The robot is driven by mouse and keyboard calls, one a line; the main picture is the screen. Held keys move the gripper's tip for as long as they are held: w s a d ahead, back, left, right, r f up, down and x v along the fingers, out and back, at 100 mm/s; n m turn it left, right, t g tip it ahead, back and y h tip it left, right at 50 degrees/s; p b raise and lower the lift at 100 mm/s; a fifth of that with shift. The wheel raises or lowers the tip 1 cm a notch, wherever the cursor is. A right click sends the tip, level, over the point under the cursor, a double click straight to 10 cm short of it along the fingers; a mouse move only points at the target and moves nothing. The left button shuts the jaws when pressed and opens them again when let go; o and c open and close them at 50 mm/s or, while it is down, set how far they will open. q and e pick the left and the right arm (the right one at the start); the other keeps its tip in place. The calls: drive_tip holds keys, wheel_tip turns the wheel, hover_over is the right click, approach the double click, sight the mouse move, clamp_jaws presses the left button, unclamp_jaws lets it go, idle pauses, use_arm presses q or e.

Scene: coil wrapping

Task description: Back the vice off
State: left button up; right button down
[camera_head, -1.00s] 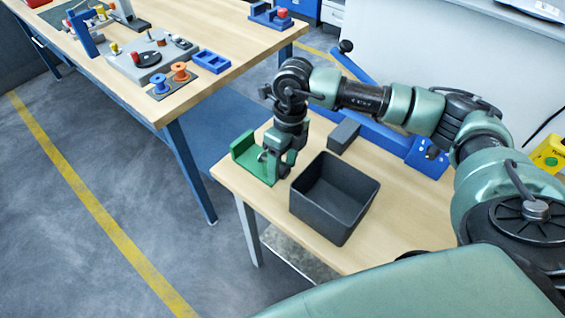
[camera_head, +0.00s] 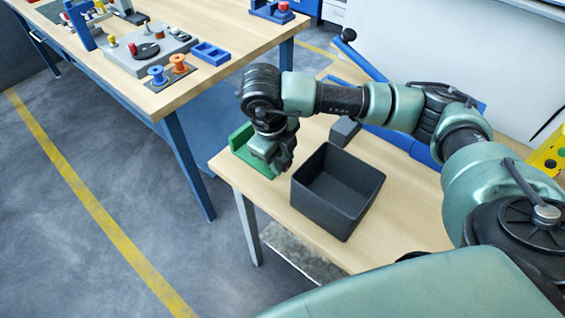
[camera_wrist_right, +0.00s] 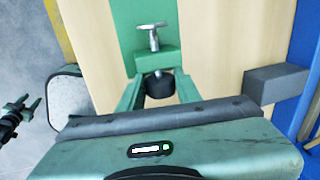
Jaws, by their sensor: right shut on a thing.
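The green vice (camera_head: 241,140) sits at the left end of the near wooden table. In the head view my right gripper (camera_head: 277,164) covers much of it. In the right wrist view the vice (camera_wrist_right: 124,20) shows as a green base with a metal T-shaped bar (camera_wrist_right: 152,28) standing beyond the fingertips. My right gripper (camera_wrist_right: 157,80) is shut on a part of the vice, with a dark round piece (camera_wrist_right: 157,88) between its fingers. I cannot tell exactly which part it holds.
An empty dark open bin (camera_head: 336,190) stands just right of the vice. A small grey block (camera_head: 345,130) lies behind it, near a blue frame (camera_head: 405,137). The far bench (camera_head: 215,32) carries blue and orange spools and fixtures. Bare tabletop shows in front of my arm.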

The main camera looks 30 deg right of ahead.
drive_tip(key=c, duration=1)
unclamp_jaws()
drive_tip(key=shift+o, duration=0.2)
drive_tip(key=v, duration=0.7)
drive_tip(key=shift+r+b, duration=0.35)
drive_tip(key=shift+a+r, duration=0.1)
drive_tip(key=shift+a, duration=0.05)
